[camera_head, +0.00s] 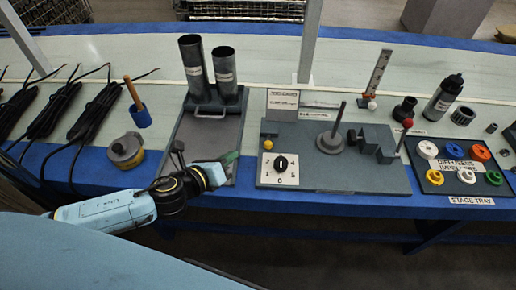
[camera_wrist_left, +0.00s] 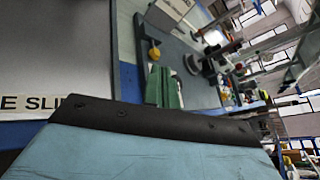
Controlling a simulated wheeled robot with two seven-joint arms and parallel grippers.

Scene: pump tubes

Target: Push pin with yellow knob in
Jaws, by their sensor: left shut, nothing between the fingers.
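The pin's yellow knob (camera_head: 268,144) sits at the left end of the grey fixture board, beside a small dark block and above the white dial plate. A yellow knob also shows in the left wrist view (camera_wrist_left: 154,54), beyond the fingers. My left gripper (camera_head: 230,158) is to the left of the knob, apart from it, over the right edge of the grey tube plate. Its green fingers (camera_wrist_left: 163,88) are together and empty in the left wrist view. The pin's shaft is too small to make out. My right gripper is not in view.
The fixture board (camera_head: 340,180) carries a dial (camera_head: 281,163), an upright rod and a red-knobbed lever (camera_head: 406,124). Two dark tubes (camera_head: 194,68) stand on the plate (camera_head: 205,138) behind my gripper. The stage tray (camera_head: 460,186) with coloured rings lies at the right.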

